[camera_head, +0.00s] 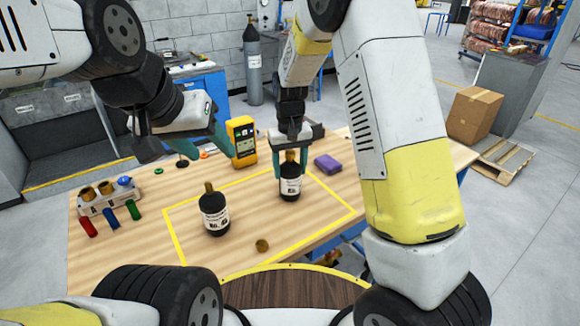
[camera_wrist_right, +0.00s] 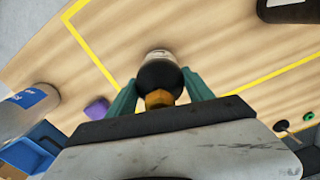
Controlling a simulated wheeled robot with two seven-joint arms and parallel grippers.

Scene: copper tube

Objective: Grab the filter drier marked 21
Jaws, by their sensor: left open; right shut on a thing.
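Two black filter driers with white labels and brass tops stand upright on the wooden table. One drier (camera_head: 291,185) is between the fingers of my right gripper (camera_head: 290,163), which is shut on it from above. In the right wrist view this drier (camera_wrist_right: 160,78) shows between the two green fingers of the right gripper (camera_wrist_right: 160,95). The other drier (camera_head: 215,212) stands to the left inside the yellow outline. Its label number is too small to read, as is that of the held one. My left gripper (camera_head: 178,148) is open and empty above the table's back left.
A yellow meter (camera_head: 241,141) stands behind the driers, with a purple block (camera_head: 327,163) to the right. A small brass piece (camera_head: 262,246) lies near the front. A holder (camera_head: 105,195) with fittings and red, blue and green cylinders is at the left.

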